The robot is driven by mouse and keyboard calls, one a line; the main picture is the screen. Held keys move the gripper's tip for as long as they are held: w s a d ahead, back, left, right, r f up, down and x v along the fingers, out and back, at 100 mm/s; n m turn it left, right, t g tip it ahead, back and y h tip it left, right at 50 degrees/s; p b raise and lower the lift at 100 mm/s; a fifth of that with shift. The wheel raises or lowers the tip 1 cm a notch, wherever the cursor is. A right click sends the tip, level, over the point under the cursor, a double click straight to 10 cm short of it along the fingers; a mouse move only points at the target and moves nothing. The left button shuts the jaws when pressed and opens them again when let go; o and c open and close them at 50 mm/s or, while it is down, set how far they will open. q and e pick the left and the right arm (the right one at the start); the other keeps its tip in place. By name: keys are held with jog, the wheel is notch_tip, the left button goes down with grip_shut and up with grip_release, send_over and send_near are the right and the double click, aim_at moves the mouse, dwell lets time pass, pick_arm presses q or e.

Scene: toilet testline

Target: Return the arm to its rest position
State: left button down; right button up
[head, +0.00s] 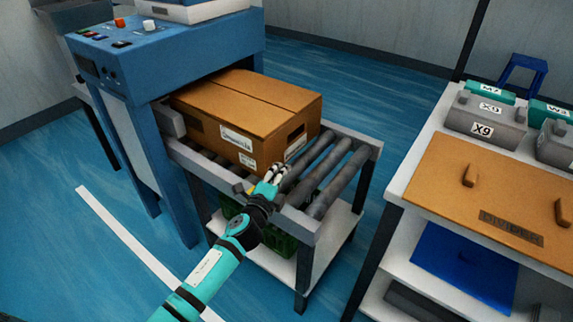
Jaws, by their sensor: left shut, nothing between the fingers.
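My left arm reaches in from the bottom of the head view. Its left gripper (274,175) is shut and empty, at the near edge of the roller conveyor (334,176). A closed cardboard box (246,112) with white labels lies on the rollers just beyond the fingertips. The fingers look close to the box's near corner; I cannot tell whether they touch it. My right gripper is not in view.
A blue machine (165,55) with buttons stands over the conveyor's far left end. A blue stool (523,66) stands behind. Blue floor is open at the left.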

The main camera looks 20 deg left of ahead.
pick_arm(q)
jog(key=s, duration=0.6)
jog(key=shift+s, duration=0.25)
jog(key=s+a+f+n+g+y, duration=0.1)
jog(key=s+f+n+g, duration=0.55)
jog(key=s+f, duration=0.55)
jog(key=s+a+f+n+g+y, duration=0.1)
jog(key=s+f+n+g, duration=0.55)
jog(key=s+f, duration=0.6)
jog(key=s+f+n+g+p, duration=0.1)
jog(key=s+f+p, duration=0.4)
jog(key=s, duration=0.8)
jog(key=s+f+n+g+p, duration=0.2)
jog(key=s+f+p, duration=0.3)
jog(key=s+p, duration=0.7)
jog(key=shift+s+d+f+g+h, duration=0.15)
jog(key=shift+s+g+h, duration=0.25)
jog(key=shift+s+g, duration=0.15)
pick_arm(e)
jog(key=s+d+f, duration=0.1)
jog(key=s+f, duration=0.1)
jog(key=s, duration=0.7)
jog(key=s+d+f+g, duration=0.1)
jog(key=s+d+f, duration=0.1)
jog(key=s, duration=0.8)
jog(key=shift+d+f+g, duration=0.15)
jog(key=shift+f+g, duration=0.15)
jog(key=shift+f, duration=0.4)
